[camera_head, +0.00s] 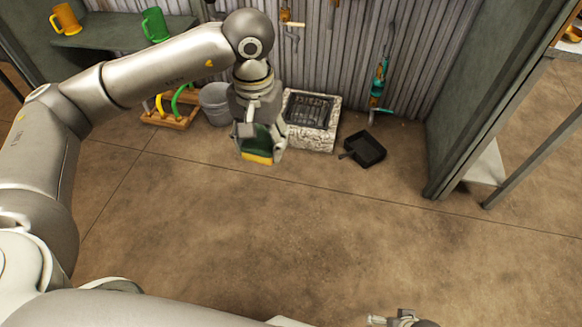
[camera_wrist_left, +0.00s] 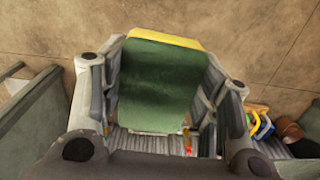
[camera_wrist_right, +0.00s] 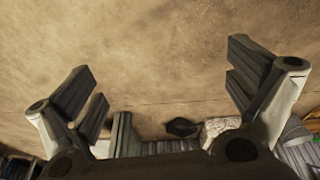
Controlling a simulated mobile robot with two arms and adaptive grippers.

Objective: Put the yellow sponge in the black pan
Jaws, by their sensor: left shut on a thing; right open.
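The yellow sponge (camera_head: 257,157) has a dark green side and is held in my left gripper (camera_head: 260,147), above the floor and left of the pan. In the left wrist view the sponge (camera_wrist_left: 158,85) sits between both fingers, its green face toward the camera and a yellow strip along its far edge. The black pan (camera_head: 366,148) is square with a short handle and lies empty on the floor near the back wall. It also shows small in the right wrist view (camera_wrist_right: 182,127). My right gripper (camera_wrist_right: 165,88) is open and empty; only a part of it shows at the bottom of the head view.
A stone block with a grate (camera_head: 312,122) stands just left of the pan. A grey bucket (camera_head: 215,104) and a wooden rack (camera_head: 170,115) are further left. A green-grey partition (camera_head: 490,100) stands right. The floor in front is clear.

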